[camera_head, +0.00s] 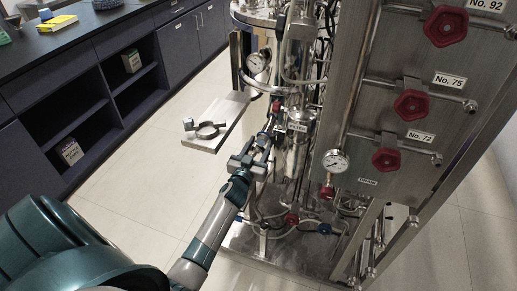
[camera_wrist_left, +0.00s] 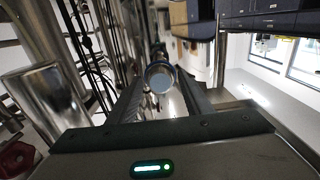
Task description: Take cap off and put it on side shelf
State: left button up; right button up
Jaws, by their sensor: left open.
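My left gripper (camera_head: 260,146) is open beside the steel skid, its fingers reaching toward the pipework. In the left wrist view a round, pale-faced metal cap (camera_wrist_left: 160,78) with a dark rim shows between the two spread fingers (camera_wrist_left: 162,92), near their tips. I cannot tell whether either finger touches it. In the head view the cap is mostly hidden around the fingertips. The side shelf (camera_head: 228,116) is a flat metal plate sticking out from the skid, left of and beyond my gripper. My right gripper is not in view.
An open ring clamp (camera_head: 208,130) lies on the shelf's near end. A pressure gauge (camera_head: 257,62) sits above the shelf, and another (camera_head: 335,161) is right of my gripper. Red valve knobs (camera_head: 411,104) line the right panel. A dark cabinet (camera_head: 70,95) stands left across clear floor.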

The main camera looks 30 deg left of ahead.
aim_at(261, 142)
pick_arm(q)
jog(key=c, duration=1.1)
jog(key=shift+s+d, duration=0.15)
jog(key=shift+s, duration=0.4)
jog(key=shift+p+v, duration=0.75)
jog(key=shift+v, duration=0.4)
jog(key=shift+p+v, duration=0.6)
jog(key=shift+v, duration=1.3)
